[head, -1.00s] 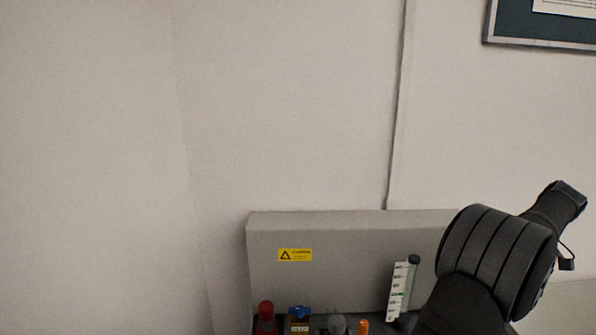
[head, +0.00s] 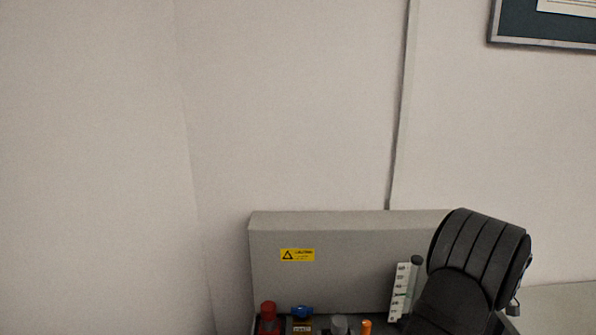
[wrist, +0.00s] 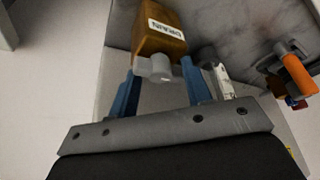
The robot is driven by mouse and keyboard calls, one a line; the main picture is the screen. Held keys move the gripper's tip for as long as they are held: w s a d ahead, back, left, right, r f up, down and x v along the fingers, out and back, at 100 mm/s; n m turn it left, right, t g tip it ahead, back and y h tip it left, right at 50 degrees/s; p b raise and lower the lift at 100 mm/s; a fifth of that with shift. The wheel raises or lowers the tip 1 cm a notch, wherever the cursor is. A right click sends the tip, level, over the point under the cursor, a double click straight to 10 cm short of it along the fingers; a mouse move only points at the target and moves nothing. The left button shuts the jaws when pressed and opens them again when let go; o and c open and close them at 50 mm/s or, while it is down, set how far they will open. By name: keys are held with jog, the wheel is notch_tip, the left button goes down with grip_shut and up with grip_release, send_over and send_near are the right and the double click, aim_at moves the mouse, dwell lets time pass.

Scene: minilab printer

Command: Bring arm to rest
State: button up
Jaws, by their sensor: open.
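My gripper (wrist: 159,68) shows in the wrist view with its two blue fingers spread apart. A brown block labelled DRAIN with a grey knob (wrist: 160,68) appears between and just beyond the fingertips. No contact with the fingers is clear, and I cannot tell the exact distance. In the head view my dark arm stands at the lower right, and the gripper itself is not seen there.
A grey panel (head: 345,260) with a yellow caution label stands against the wall. Along its foot are a red fitting (head: 268,318), a blue knob (head: 302,312), an orange piece (head: 366,328) and a white scaled gauge (head: 401,292). An orange handle (wrist: 298,72) shows at the wrist view's right.

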jog(key=m, duration=0.2)
jog(key=m+h, duration=0.1)
jog(key=m, duration=0.1)
jog(key=shift+s+a+r+t+h, duration=0.1)
jog(key=shift+a+r+t+h, duration=0.05)
jog(key=shift+t+h, duration=0.2)
jog(key=m+h, duration=0.1)
jog(key=m, duration=0.3)
jog(key=shift+a, duration=0.1)
jog(key=m+h, duration=0.2)
jog(key=m, duration=0.2)
jog(key=shift+a, duration=0.1)
jog(key=shift+m+h, duration=0.55)
jog(key=shift+m, duration=1.45)
dwell(0.8)
